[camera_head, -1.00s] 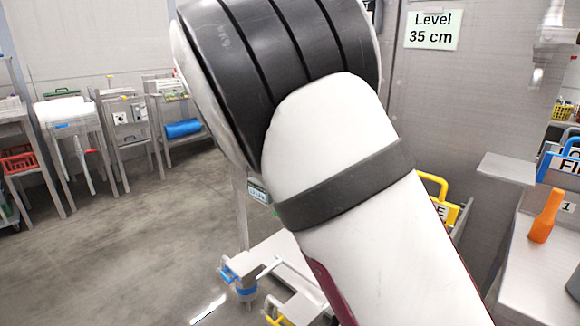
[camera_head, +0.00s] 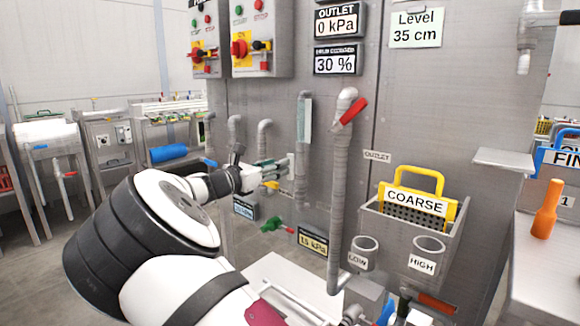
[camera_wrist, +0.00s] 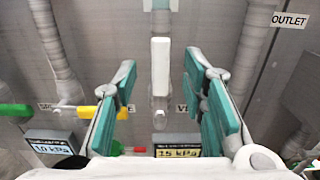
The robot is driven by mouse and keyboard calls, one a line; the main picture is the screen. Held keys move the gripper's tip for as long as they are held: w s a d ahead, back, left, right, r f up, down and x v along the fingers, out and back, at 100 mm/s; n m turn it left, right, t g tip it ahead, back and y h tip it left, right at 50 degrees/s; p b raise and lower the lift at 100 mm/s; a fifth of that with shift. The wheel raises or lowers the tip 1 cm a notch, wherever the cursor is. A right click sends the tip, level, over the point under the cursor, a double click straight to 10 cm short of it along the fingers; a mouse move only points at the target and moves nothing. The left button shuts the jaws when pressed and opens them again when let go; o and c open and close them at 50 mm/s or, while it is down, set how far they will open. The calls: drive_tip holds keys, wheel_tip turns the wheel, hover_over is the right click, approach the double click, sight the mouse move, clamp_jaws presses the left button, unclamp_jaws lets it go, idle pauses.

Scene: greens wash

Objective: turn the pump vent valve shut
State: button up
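The vent valve's white handle (camera_wrist: 160,66) stands upright in the wrist view, beside a partly hidden label starting with "VE" (camera_wrist: 182,107). My gripper (camera_head: 274,172) reaches toward the pipe panel in the head view. Its teal-padded fingers are open in the wrist view, one on each side of the white handle, with visible gaps. I cannot tell how deep the handle lies between them. A yellow handle (camera_wrist: 85,111) is left of it, partly behind the left finger. In the head view my fingers crowd the valve, and its handle is hard to make out.
A green handle (camera_wrist: 14,110) sits farther left. A display reading 15 kPa (camera_head: 312,242) is below my gripper. A vertical pipe with a red handle (camera_head: 353,111) and a bin holding the COARSE basket (camera_head: 415,203) stand to the right. Switch boxes (camera_head: 262,40) hang above.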

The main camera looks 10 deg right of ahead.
sight(290, 180)
drive_tip(key=b+x, duration=0.1)
drive_tip(key=x, duration=0.6)
drive_tip(key=shift+b, duration=0.3)
drive_tip(key=shift+s, duration=0.1)
clamp_jaws()
